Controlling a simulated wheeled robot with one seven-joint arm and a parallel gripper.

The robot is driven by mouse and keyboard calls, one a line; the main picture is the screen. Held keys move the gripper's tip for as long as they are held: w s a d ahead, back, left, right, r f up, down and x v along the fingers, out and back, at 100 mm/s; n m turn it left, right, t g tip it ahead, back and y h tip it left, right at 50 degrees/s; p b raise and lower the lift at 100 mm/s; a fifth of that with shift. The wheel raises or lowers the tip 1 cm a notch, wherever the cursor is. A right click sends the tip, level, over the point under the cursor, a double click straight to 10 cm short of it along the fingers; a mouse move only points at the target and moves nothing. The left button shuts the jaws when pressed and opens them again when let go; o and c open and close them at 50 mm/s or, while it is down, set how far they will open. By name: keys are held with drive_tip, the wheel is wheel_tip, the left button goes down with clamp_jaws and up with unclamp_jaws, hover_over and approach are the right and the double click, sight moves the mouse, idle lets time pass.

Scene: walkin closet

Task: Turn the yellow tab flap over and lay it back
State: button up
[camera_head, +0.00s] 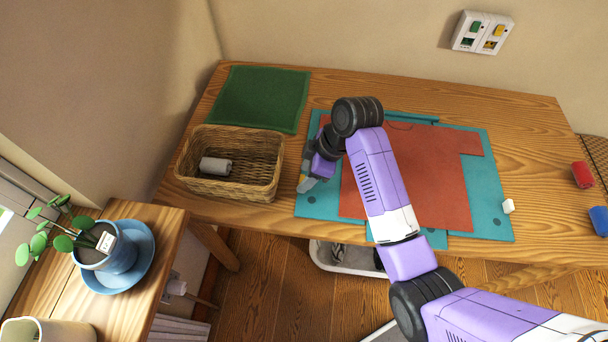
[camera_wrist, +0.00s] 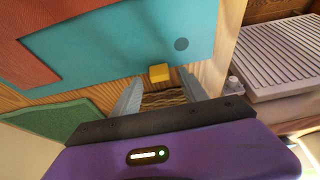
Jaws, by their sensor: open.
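A teal sheet (camera_head: 485,185) lies on the table with a red-orange cloth (camera_head: 430,175) on top of it. In the wrist view the teal sheet (camera_wrist: 120,45) has a yellow tab (camera_wrist: 159,73) at its edge, beside a dark round dot (camera_wrist: 181,44). My gripper (camera_wrist: 160,92) is open and empty, its two fingers on either side of the tab's line and apart from it as far as I can tell. In the head view my gripper (camera_head: 306,181) is over the sheet's left edge; I cannot make out the yellow tab there.
A wicker basket (camera_head: 191,187) holding a grey roll (camera_head: 215,167) stands close left of my gripper. A green cloth (camera_head: 260,98) lies behind it. Red (camera_head: 582,174) and blue (camera_head: 599,220) objects sit at the right. A potted plant (camera_head: 112,256) stands on the lower-left side table.

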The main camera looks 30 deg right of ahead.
drive_tip(key=shift+w+a+f, duration=0.15)
drive_tip(key=shift+a+f, duration=0.05)
drive_tip(key=shift+f, duration=0.45)
clamp_jaws()
idle(1.0)
